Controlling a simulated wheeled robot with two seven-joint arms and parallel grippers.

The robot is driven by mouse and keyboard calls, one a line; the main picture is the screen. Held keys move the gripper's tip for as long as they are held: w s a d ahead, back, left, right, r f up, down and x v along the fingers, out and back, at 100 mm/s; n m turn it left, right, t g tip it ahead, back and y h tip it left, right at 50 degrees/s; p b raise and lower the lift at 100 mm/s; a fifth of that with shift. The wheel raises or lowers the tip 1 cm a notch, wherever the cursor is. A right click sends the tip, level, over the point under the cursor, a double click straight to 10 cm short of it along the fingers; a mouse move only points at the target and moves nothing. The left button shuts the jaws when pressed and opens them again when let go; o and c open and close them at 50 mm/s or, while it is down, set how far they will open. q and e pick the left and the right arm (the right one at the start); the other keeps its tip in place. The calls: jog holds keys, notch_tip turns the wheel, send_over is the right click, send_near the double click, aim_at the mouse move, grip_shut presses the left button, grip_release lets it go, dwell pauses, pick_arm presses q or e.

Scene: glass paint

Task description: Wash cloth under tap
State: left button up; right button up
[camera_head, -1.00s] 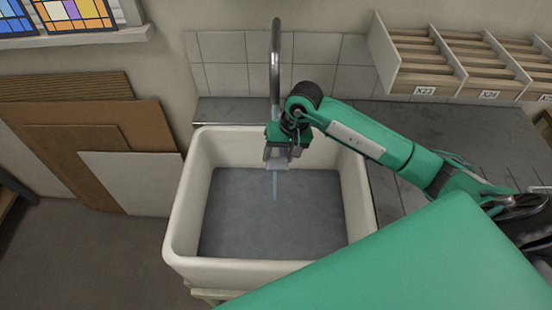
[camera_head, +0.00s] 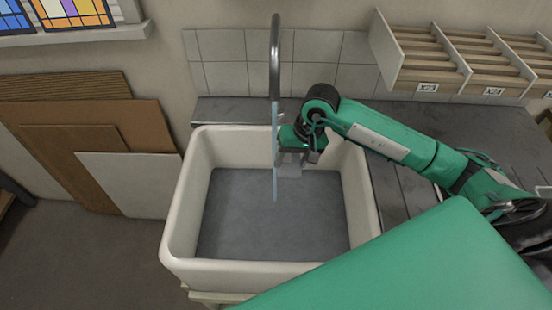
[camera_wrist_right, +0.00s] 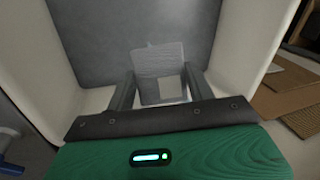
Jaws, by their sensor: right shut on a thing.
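My right gripper (camera_head: 291,154) is inside the upper part of the white sink (camera_head: 172,225), just right of the water stream (camera_head: 275,175). The stream falls from the curved metal tap (camera_head: 275,55) into the sink. In the right wrist view the gripper (camera_wrist_right: 161,88) is shut on a pale grey cloth (camera_wrist_right: 158,62), which sticks out past the fingers above the grey sink bottom. The cloth (camera_head: 291,169) is small in the head view, and its outline there is hard to make out. My left gripper is not in view.
A dark counter (camera_head: 455,140) lies right of the sink, with a wooden rack (camera_head: 430,60) above it. Boards (camera_head: 130,185) lean on the wall to the left. The sink bottom is clear.

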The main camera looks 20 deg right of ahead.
jog(key=s, duration=0.2)
jog(key=s+d+b, duration=0.1)
jog(key=s, duration=0.1)
dwell(0.3)
dwell(1.0)
jog(key=s+d+r+b, duration=0.1)
jog(key=s+r, duration=0.3)
jog(key=s, duration=0.1)
jog(key=shift+d, duration=0.25)
dwell(0.5)
